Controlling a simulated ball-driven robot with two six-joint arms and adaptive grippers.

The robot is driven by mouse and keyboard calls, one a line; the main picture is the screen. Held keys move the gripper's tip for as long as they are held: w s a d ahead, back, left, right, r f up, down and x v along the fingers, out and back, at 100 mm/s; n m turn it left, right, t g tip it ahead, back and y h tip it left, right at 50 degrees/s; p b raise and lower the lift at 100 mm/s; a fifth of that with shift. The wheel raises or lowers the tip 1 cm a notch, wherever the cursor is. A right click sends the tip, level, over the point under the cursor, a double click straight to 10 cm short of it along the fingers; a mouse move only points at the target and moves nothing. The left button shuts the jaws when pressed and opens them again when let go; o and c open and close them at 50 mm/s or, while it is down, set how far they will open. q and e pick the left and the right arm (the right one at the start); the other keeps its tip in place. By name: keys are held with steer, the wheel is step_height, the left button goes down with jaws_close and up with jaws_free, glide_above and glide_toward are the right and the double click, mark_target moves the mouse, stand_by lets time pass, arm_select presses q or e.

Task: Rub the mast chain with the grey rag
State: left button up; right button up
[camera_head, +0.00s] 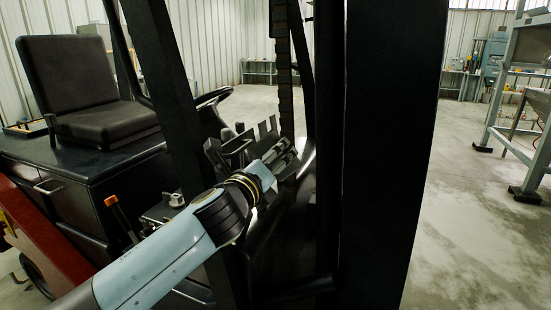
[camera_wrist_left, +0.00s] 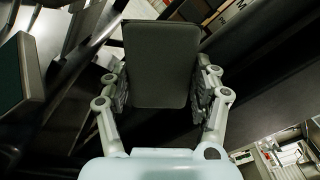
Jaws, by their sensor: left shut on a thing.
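The mast chain (camera_head: 284,85) hangs as a dark, segmented vertical strip between the black mast uprights in the head view. My left gripper (camera_head: 284,157) is beside the lower part of the chain, among dark mast parts. The rag sticks out beyond the fingers. I cannot tell whether it touches the chain. My right gripper is not in view.
A thick black mast upright (camera_head: 392,150) stands close in front, right of the gripper. The forklift's seat (camera_head: 75,85) and steering wheel (camera_head: 213,97) are to the left. A grey metal rack (camera_head: 505,85) stands far right. The concrete floor between is clear.

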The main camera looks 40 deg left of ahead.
arm_select(q)
steer(key=v, duration=0.3)
stand_by(0.5)
stand_by(0.4)
